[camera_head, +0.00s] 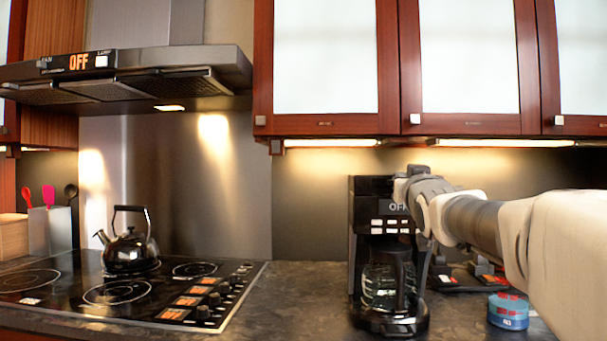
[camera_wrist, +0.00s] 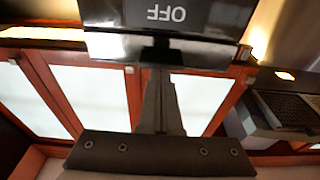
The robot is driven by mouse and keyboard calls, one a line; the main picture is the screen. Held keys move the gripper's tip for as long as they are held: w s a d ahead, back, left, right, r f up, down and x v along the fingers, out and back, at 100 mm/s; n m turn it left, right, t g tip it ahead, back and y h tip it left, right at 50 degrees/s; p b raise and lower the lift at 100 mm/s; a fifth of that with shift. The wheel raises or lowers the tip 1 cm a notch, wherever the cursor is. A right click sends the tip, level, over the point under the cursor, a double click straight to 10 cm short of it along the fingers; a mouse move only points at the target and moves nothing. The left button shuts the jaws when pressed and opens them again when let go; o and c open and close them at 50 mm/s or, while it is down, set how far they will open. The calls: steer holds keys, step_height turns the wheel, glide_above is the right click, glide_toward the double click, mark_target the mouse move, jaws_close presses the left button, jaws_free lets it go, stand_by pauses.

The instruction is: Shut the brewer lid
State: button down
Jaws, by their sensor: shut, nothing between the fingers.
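The black coffee brewer (camera_head: 372,232) stands on the counter with its "OFF" display facing out and a glass carafe (camera_head: 385,287) in its lower bay. Its lid (camera_head: 372,184) looks low and near level at the top, but I cannot tell whether it is fully shut. My gripper (camera_head: 410,174) is at the top right of the brewer and hides part of the lid and display. In the wrist view the brewer front (camera_wrist: 110,15) appears upside down, and my gripper's fingers (camera_wrist: 161,80) are together, empty, pointing at its top edge; contact is unclear.
Wall cabinets (camera_head: 325,125) hang above the brewer. A stove (camera_head: 120,295) with a black kettle (camera_head: 130,248) is at left, under a hood (camera_head: 130,75). The counter (camera_head: 300,300) between stove and brewer is clear.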

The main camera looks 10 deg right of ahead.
steer(key=shift+w+f, duration=0.15)
steer(key=shift+f, duration=0.9)
step_height(320, 180, up, 6)
steer(key=p, duration=0.3)
steer(key=s+a+f+n+g+y+b, duration=0.1)
steer(key=s+a+f+g, duration=0.35)
steer(key=s+f, duration=0.75)
steer(key=s+a+f+g+y, duration=0.2)
steer(key=s+a+f+g, duration=0.25)
steer(key=s+f, duration=0.75)
steer(key=s+a+f+n+g+y+b, duration=0.1)
steer(key=s+a+f+g, duration=0.35)
steer(key=s+f, duration=0.75)
step_height(320, 180, up, 21)
steer(key=w+p, duration=0.1)
steer(key=p, duration=2.2)
steer(key=shift+d+f, duration=0.15)
